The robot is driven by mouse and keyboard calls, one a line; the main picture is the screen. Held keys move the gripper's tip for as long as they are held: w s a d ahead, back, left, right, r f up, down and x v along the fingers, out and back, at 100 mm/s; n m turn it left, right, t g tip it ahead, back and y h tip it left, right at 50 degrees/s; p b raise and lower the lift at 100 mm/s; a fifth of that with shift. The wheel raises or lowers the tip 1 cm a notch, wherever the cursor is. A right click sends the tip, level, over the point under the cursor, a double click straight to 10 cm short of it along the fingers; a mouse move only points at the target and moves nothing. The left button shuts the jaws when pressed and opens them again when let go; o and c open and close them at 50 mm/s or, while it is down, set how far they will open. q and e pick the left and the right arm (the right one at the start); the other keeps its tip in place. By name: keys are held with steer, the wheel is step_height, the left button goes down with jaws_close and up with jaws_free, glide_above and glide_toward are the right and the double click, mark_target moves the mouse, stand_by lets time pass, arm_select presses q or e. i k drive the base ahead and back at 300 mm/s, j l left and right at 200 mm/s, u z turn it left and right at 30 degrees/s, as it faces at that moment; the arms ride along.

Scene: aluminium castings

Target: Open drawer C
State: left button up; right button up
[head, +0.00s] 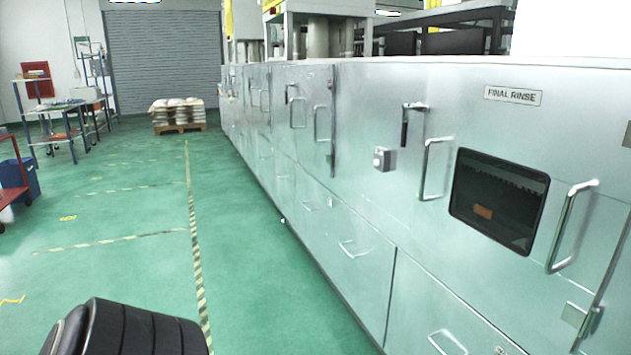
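A long row of pale metal cabinets runs along the right side of the head view. Its lower row has closed fronts with bar handles: a near drawer front (420,300), a middle one (350,270) and a farther one (308,212). I can read no letter on any of them, so I cannot tell which is drawer C. The near front is cut off by the bottom edge of the picture. Neither of my grippers is in view.
Above the drawers is a door with a dark window (500,200), a bar handle (572,226) and a "FINAL RINSE" label (513,95). Green floor (260,290) beside the cabinets is clear. A loaded pallet (178,115) stands far back; trolleys (55,115) stand left.

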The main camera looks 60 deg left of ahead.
mark_target(292, 171)
steer(key=u, duration=2.15)
steer(key=i+j+u, duration=0.1)
steer(key=i+u, duration=0.4)
steer(key=i, duration=3)
steer(key=i+j+z, duration=0.1)
steer(key=i+z, duration=0.2)
steer(key=i, duration=0.2)
steer(key=i+j+z, duration=0.3)
steer(key=i, duration=0.15)
steer(key=i+j+z, duration=0.15)
steer(key=i+z, duration=0.25)
steer(key=i+j+z, duration=0.15)
steer(key=z, duration=0.2)
steer(key=j, duration=0.1)
